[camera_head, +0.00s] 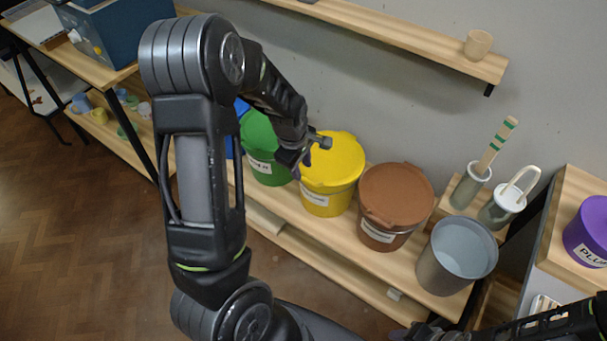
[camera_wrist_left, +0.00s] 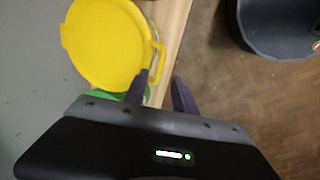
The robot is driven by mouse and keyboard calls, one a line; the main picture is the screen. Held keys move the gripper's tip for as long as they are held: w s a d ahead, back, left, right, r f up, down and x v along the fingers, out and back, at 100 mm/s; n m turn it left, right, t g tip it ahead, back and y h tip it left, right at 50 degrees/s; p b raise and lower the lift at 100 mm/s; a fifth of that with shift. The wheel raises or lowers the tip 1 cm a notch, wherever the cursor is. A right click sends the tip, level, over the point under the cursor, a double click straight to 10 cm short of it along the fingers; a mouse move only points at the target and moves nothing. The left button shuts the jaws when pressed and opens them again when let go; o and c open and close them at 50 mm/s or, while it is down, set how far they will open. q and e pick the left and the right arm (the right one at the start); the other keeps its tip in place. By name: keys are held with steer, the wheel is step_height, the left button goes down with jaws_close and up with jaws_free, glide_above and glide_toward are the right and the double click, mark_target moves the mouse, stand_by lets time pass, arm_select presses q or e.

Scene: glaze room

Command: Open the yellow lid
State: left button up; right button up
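The yellow lid (camera_head: 334,157) sits on a yellow bucket (camera_head: 322,203) on the wooden shelf and appears closed. In the left wrist view the yellow lid (camera_wrist_left: 105,42) fills the upper left, with a looped tab on its right edge. My left gripper (camera_head: 308,151) is at the lid's left side in the head view. In the left wrist view its two dark fingers (camera_wrist_left: 162,92) are apart with nothing between them, just below the tab. One finger overlaps the lid's edge; I cannot tell if they touch. My right gripper (camera_head: 432,333) is partly visible at the bottom edge, its fingers unclear.
A green bucket (camera_head: 262,140) stands left of the yellow one, and a brown bucket (camera_head: 396,196) stands close on its right. A grey open bin (camera_head: 433,275) and two tool jars are further right. A wall (camera_head: 395,105) with a shelf (camera_head: 420,42) is behind.

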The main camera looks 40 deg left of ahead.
mark_target(304, 179)
arm_select(q)
steer(key=shift+w+f, duration=0.25)
steer(key=shift+f, duration=0.95)
steer(key=shift+w+f, duration=0.25)
steer(key=shift+f, duration=0.9)
steer(key=shift+c, duration=0.2)
jaws_close()
